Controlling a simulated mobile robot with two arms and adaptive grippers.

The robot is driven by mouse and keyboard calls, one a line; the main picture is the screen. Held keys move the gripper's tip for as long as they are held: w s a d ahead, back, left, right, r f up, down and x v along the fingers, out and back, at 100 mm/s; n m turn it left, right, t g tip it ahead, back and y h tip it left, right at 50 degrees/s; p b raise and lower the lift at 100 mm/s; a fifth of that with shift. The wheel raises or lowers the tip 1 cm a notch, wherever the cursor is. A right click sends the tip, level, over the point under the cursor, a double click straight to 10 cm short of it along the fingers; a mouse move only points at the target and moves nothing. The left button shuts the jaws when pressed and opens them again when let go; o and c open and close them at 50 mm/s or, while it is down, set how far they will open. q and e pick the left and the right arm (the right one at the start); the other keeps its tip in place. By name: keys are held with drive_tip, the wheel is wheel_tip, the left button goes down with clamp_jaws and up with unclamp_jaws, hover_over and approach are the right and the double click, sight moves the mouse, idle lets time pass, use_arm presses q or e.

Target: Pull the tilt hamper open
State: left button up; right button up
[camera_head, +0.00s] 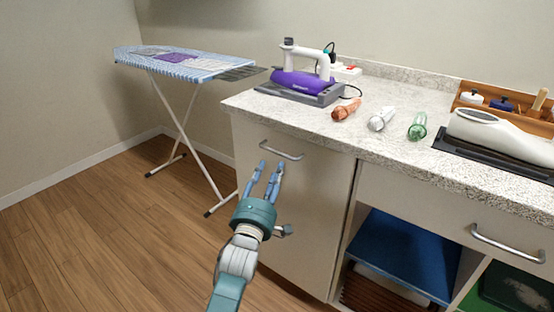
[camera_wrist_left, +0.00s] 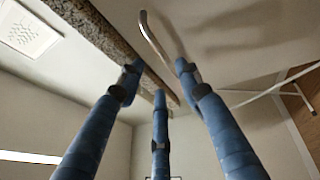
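The tilt hamper's pale front panel (camera_head: 311,197) is at the left end of the counter and appears shut. Its curved metal handle (camera_head: 281,151) is near the top of the panel. My left gripper (camera_head: 268,168), with blue fingers, is in front of the panel, its fingertips just below the handle in the head view. The fingers are spread and hold nothing. In the left wrist view the handle (camera_wrist_left: 155,42) shows beyond the fingertips, apart from them. My right gripper is not in view.
The speckled countertop (camera_head: 375,148) overhangs the panel. An open cubby with a blue towel (camera_head: 405,252) is to the right. An ironing board (camera_head: 188,65) stands left; the wood floor between is clear.

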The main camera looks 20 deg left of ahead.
sight(278, 153)
use_arm(q)
drive_tip(key=w, duration=0.6)
drive_tip(key=shift+w+a+r+b, duration=0.2)
drive_tip(key=shift+r+b, duration=0.15)
drive_tip(key=shift+b, duration=0.05)
drive_tip(key=shift+w+r, duration=0.15)
drive_tip(key=shift+w, duration=0.6)
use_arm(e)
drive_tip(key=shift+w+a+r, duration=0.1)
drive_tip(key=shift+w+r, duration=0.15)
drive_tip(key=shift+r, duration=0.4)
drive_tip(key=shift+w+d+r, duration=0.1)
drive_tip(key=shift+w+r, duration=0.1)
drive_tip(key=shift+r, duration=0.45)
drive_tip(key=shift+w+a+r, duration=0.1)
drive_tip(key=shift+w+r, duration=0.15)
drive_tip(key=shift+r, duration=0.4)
use_arm(q)
drive_tip(key=shift+c, duration=0.5)
clamp_jaws()
